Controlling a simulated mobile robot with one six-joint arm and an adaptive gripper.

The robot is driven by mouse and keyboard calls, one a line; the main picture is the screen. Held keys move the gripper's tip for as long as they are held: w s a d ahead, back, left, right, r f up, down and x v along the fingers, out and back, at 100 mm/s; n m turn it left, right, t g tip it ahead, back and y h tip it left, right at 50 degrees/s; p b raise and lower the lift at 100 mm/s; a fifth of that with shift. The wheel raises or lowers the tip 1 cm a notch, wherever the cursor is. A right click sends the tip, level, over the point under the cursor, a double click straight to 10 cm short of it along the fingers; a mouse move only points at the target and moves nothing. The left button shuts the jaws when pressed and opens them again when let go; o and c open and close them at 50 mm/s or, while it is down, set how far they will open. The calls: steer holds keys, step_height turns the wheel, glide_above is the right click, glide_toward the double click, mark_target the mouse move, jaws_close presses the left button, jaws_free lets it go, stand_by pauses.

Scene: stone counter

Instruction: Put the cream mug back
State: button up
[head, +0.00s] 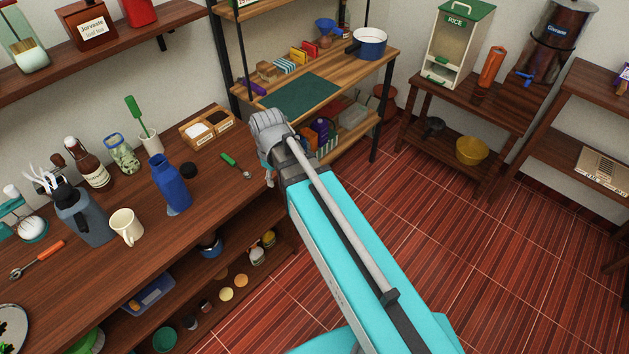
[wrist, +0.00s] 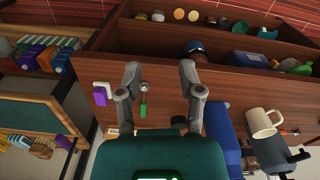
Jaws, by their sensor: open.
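The cream mug (head: 126,227) stands upright on the dark wooden counter (head: 215,210), near its front edge, beside a blue-grey pitcher (head: 83,214). In the wrist view the mug (wrist: 262,122) is at the right. My gripper (wrist: 160,76) is open, with its two fingers spread and nothing between them. A small tool with a green handle (wrist: 143,108) lies beyond the finger gap on the counter. In the head view my wrist and forearm hide most of the gripper, which is to the right of the mug, by the counter's right end.
A tall blue bottle (head: 170,186) stands close to the mug's right. A dark round lid (head: 188,170) and a two-part wooden box (head: 208,129) are behind it. An orange-handled tool (head: 38,259) lies at left. The shelf unit's green mat (head: 300,94) is bare.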

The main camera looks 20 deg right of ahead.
steer(key=s+d+m, duration=0.5)
steer(key=d+m, duration=0.3)
steer(key=d, duration=0.2)
